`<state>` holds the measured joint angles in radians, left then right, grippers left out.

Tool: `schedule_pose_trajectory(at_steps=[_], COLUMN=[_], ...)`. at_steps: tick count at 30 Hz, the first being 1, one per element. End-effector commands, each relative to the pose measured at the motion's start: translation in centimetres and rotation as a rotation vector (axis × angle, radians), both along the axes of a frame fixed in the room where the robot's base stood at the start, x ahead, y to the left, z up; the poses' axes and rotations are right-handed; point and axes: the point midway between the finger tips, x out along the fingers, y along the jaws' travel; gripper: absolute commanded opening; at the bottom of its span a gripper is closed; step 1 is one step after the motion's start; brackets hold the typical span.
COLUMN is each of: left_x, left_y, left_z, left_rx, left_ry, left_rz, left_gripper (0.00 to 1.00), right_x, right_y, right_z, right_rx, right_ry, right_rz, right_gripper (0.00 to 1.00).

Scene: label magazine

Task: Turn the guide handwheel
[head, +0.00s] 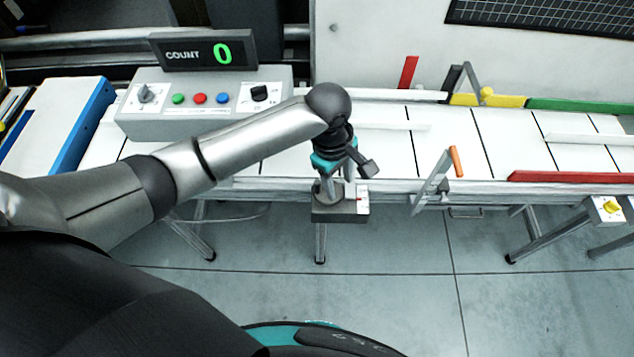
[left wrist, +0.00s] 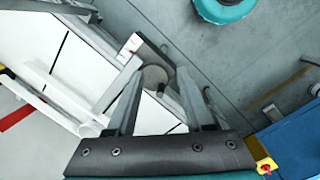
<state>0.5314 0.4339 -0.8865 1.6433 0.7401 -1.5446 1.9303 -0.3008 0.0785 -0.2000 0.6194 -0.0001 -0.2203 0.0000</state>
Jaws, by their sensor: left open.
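The guide handwheel is a small grey round knob on a dark block (head: 340,216) at the conveyor's front edge. In the head view my left gripper (head: 328,190) points down over it and hides most of it. In the left wrist view the handwheel (left wrist: 154,79) shows as a grey disc between the fingertips of my open left gripper (left wrist: 160,74). A finger stands on each side of it; I cannot tell whether either touches. A small white plate with a red mark (head: 362,199) sits beside the handwheel. My right gripper is not in view.
The conveyor (head: 490,145) runs behind the handwheel. A control box (head: 210,112) with buttons and a COUNT display (head: 204,51) reading 0 stands at the back left. A bracket with an orange handle (head: 456,161) rises to the right. The floor in front is mostly clear.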

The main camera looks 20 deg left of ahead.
Motion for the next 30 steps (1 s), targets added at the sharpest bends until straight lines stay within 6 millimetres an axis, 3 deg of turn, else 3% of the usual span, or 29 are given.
schedule_pose_trajectory(at_steps=[1,6,14,20,30], left_x=[1.4,4.0,5.3,5.2,5.3], left_y=[1.4,4.5,6.4,6.3,6.3], left_z=[0.4,1.3,1.7,-1.1,-7.8], left_rx=[0.032,0.093,0.123,0.125,0.124], left_ry=[0.013,0.056,0.073,0.073,0.072], left_rz=[0.097,0.384,0.555,0.555,0.554], left_gripper=[0.52,0.52,0.52,0.52,0.52], right_x=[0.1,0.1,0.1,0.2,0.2], right_y=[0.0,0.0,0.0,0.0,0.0], right_z=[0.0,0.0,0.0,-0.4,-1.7], right_rx=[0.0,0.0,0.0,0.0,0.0], right_ry=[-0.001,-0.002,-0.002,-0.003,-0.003], right_rz=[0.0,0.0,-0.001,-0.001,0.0], right_gripper=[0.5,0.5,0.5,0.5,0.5])
